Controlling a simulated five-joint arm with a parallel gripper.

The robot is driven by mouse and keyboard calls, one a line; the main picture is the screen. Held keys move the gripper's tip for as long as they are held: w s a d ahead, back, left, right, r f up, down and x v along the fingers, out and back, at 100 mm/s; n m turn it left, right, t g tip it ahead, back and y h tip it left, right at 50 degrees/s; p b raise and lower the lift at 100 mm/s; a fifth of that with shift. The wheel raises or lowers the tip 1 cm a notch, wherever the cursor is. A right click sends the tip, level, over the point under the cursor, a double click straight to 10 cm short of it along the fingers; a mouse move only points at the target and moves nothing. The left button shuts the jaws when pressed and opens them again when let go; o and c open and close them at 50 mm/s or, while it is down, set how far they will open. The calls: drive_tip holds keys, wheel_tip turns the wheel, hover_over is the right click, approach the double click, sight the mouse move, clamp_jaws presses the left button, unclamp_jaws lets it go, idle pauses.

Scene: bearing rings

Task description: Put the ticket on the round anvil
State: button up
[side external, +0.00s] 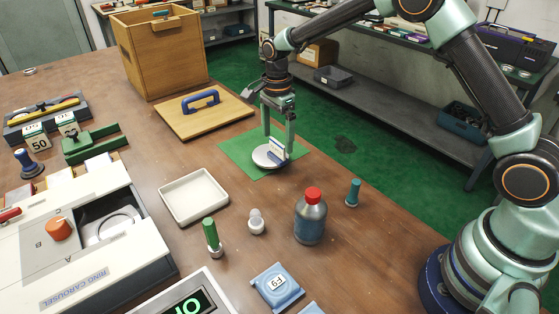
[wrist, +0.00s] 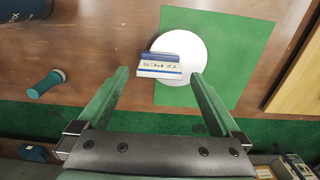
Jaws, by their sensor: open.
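The ticket (side external: 277,148), a small white card with a blue base, stands on the round anvil (side external: 262,159), a pale disc on a green mat. In the wrist view, the ticket (wrist: 160,70) reads "72 PCS" and sits toward the left part of the disc (wrist: 188,48). My gripper (side external: 278,143) is open, with its fingers pointing down at the anvil. In the wrist view, the fingertips of my gripper (wrist: 160,76) are spread wide on either side of the ticket, with visible gaps to it.
A wooden board with a blue handle (side external: 201,100) lies behind the mat, near a wooden box (side external: 160,52). A white tray (side external: 194,197), a red-capped bottle (side external: 311,218) and a teal-topped tool (side external: 353,193) stand in front. A ring carousel (side external: 75,240) fills the left foreground.

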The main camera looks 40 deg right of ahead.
sight(277, 142)
wheel_tip(277, 142, up, 8)
drive_tip(key=shift+f, duration=0.2)
drive_tip(key=s+d+r+n+t, duration=0.4)
drive_tip(key=s+r+n, duration=0.75)
drive_tip(key=s, duration=0.35)
drive_tip(key=s+d+f+n+t, duration=0.1)
drive_tip(key=s+f+n, duration=0.1)
drive_tip(key=s+n, duration=0.4)
drive_tip(key=shift+s+t, duration=0.3)
drive_tip(key=shift+s, duration=0.2)
